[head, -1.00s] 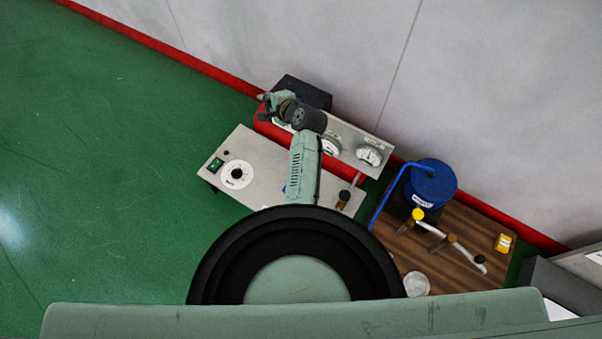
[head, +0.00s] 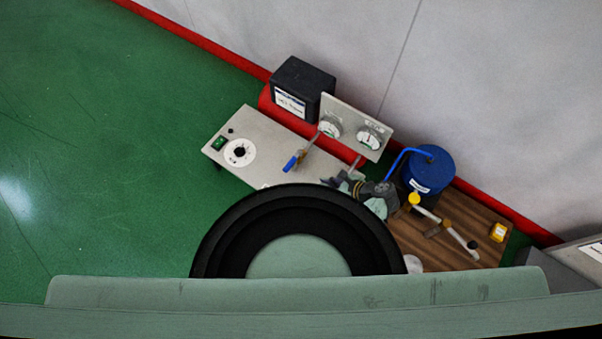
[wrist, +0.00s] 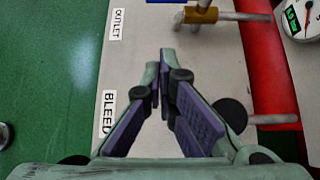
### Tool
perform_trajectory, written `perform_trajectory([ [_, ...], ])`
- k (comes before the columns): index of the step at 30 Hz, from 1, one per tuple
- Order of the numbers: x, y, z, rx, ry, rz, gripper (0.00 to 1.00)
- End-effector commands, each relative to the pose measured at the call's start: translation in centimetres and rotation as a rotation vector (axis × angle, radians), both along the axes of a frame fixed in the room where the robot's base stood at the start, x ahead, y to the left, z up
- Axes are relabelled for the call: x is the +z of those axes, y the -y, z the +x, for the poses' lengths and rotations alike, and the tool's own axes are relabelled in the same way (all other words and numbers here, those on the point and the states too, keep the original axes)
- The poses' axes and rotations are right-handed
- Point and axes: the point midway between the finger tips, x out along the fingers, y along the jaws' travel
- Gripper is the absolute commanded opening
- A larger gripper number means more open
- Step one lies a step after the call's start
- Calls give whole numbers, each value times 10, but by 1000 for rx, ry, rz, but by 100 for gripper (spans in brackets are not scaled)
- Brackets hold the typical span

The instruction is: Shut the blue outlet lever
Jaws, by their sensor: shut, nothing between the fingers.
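The blue outlet lever (head: 293,160) shows in the head view at a brass valve on a thin pipe below the left gauge. It points down-left, roughly in line with the pipe. The brass valve (wrist: 200,14) shows at the top of the wrist view, beside the OUTLET label (wrist: 117,24); only a sliver of blue shows at that edge. My gripper (head: 328,181) is right of and below the lever, apart from it. In the wrist view my gripper (wrist: 160,78) has its fingertips together, empty, over the plate near the BLEED label (wrist: 108,111).
A dark round knob (wrist: 230,115) is close to my right finger. Two gauges (head: 368,138) stand on a panel behind the grey plate (head: 262,132). A black box (head: 303,85) is behind, a blue pot (head: 430,170) to the right. Green floor lies open at left.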

Motion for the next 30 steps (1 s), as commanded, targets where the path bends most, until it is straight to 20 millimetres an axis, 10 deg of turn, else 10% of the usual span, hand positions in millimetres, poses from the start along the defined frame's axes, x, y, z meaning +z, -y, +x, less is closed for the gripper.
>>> perform_trajectory([
  [19,-73,-63,45,7,3,-2,0],
  [30,-58,-92,68,3,2,-3,0],
])
